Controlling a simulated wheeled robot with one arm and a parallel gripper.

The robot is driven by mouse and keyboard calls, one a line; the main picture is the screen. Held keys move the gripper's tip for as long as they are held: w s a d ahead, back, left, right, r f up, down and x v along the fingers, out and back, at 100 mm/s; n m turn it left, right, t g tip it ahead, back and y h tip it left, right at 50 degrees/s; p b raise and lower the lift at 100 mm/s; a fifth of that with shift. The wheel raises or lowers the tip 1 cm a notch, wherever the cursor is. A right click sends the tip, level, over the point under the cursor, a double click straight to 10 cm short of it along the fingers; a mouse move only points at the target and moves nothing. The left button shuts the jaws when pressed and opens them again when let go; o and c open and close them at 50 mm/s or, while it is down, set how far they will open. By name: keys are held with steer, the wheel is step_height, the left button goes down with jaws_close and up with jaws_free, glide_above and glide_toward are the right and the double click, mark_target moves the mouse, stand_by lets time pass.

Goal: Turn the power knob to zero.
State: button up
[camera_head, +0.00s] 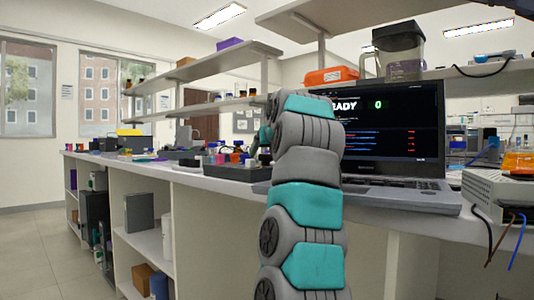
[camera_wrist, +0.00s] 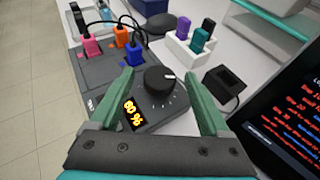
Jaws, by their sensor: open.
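The power knob (camera_wrist: 160,80) is a round black dial with a pale pointer mark, on a dark grey control box (camera_wrist: 165,102) with tick marks around it. In the wrist view my gripper (camera_wrist: 162,75) is open, with one green finger on each side of the knob. I cannot tell how far above the knob the fingertips are. In the head view my arm hides the knob, and part of the dark rig (camera_head: 236,172) shows to its left.
Pink, orange and blue plugs (camera_wrist: 120,36) with black cables stand in the rig beside the knob. A white holder (camera_wrist: 190,45) with coloured pieces and a black block (camera_wrist: 224,86) lie beyond. A laptop (camera_head: 395,140) showing "READY 0" stands close on the right.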

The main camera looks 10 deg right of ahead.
steer(key=shift+w+f, duration=0.1)
steer(key=shift+w, duration=0.15)
steer(key=shift+c, duration=0.2)
jaws_close()
stand_by(0.3)
